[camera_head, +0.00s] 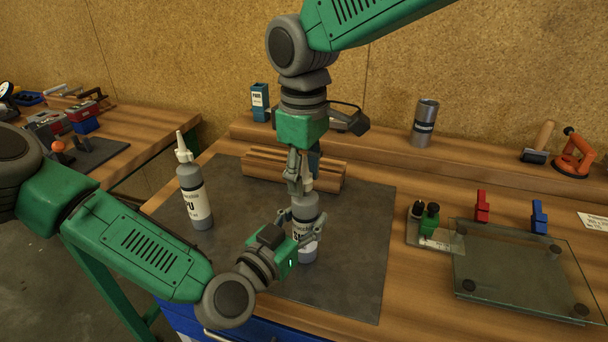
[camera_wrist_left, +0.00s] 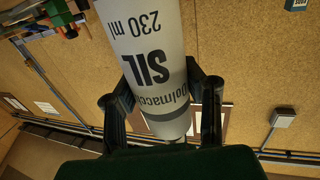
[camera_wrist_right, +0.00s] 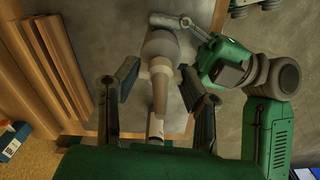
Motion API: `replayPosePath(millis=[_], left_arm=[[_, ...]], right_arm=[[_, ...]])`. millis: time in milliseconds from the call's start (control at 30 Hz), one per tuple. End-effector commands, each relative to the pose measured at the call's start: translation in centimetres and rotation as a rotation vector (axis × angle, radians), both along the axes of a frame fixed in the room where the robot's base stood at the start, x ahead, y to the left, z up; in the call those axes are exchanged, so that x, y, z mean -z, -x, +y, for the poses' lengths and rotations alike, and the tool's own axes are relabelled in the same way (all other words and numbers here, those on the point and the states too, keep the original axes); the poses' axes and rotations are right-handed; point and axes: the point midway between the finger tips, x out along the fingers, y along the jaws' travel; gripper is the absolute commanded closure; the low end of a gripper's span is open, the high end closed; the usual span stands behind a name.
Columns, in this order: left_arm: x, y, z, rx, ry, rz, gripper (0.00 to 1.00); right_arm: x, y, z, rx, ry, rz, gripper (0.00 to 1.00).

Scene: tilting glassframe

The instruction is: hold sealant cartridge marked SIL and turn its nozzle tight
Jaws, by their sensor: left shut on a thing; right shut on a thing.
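The grey sealant cartridge marked SIL (camera_head: 305,212) stands upright on the dark mat. My left gripper (camera_head: 300,238) is shut around its body from the front. In the left wrist view the label SIL (camera_wrist_left: 150,70) shows between the fingers. My right gripper (camera_head: 300,182) comes from above and is shut at the nozzle, which it mostly hides. In the right wrist view the tapered nozzle (camera_wrist_right: 160,80) lies between the fingers, with the cartridge beyond it. I cannot see the joint between nozzle and cartridge clearly.
A second cartridge, marked PU (camera_head: 195,195), stands with its nozzle on the mat (camera_head: 350,270) to the left. A glass pane (camera_head: 515,265) with dark pads lies on the right. A grey cylinder (camera_head: 424,124) stands on the rear ledge.

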Motion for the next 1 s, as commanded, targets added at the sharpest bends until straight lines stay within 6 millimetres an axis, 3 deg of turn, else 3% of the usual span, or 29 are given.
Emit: replayPosePath(millis=[167, 200, 233, 667, 1000], left_arm=[[0.6, 0.1, 0.2, -0.001, -0.008, 0.010, 1.00], [0.6, 0.1, 0.2, -0.001, -0.008, 0.010, 1.00], [0.6, 0.1, 0.2, -0.001, -0.008, 0.010, 1.00], [0.6, 0.1, 0.2, -0.001, -0.008, 0.012, 1.00], [0.6, 0.1, 0.2, -0.001, -0.008, 0.012, 1.00]], right_arm=[[-0.1, -0.1, 0.0, -0.001, -0.001, -0.003, 0.93], [-0.1, -0.1, 0.0, -0.001, -0.001, -0.003, 0.53], [-0.1, -0.1, 0.0, -0.001, -0.001, -0.003, 0.43], [-0.8, -0.1, 0.0, -0.002, -0.003, -0.004, 0.43], [-7.5, -0.1, 0.1, -0.001, -0.003, -0.005, 0.43]])
